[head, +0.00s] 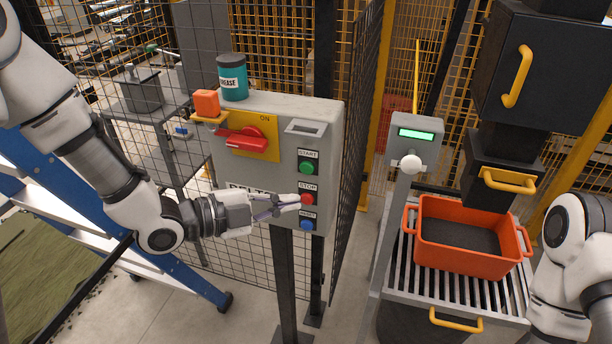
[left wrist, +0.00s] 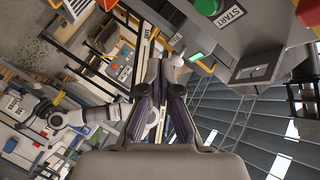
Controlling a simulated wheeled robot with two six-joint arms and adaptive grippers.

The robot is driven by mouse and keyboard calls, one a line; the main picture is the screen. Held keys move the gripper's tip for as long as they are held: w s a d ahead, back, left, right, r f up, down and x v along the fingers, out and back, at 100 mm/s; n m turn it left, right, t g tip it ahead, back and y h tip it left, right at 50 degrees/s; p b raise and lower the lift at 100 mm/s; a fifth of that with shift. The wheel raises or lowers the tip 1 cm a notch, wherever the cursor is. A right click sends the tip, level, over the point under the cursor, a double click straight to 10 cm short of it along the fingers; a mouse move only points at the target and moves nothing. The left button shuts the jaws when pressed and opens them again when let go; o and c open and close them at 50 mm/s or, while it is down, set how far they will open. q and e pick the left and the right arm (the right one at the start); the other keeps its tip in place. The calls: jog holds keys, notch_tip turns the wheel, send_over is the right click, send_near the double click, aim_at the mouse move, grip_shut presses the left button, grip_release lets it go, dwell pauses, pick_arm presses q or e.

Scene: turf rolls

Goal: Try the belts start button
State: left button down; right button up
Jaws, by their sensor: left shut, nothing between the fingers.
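The grey control box (head: 285,125) stands on a post at the centre of the head view. Its green START button (head: 306,168) sits above the red STOP button (head: 307,199) and a blue button (head: 307,224). The START button also shows at the top of the left wrist view (left wrist: 208,6). My left gripper (head: 294,202) is shut and empty, its tips in front of the box close to STOP, below START. I cannot tell whether they touch. The gripper hides part of the box's lower label. My right arm is at the right edge, its gripper outside the head view.
A red rotary handle (head: 241,140) lies on a yellow plate marked ON. An orange block (head: 206,103) sits at the box's left corner, and a teal grease can (head: 232,77) stands on top. An orange crate (head: 460,263) rests on rollers at right. Mesh fencing stands behind.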

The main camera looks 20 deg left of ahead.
aim_at(307, 168)
pick_arm(q)
jog(key=shift+w+d+p, duration=0.15)
jog(key=shift+w+p, duration=0.5)
jog(key=shift+w, duration=2.65)
jog(key=shift+w, duration=0.4)
jog(key=shift+w, duration=0.4)
jog(key=shift+s, duration=0.1)
jog(key=shift+s+b, duration=0.35)
jog(key=shift+s, duration=0.4)
pick_arm(e)
jog(key=shift+f, duration=0.25)
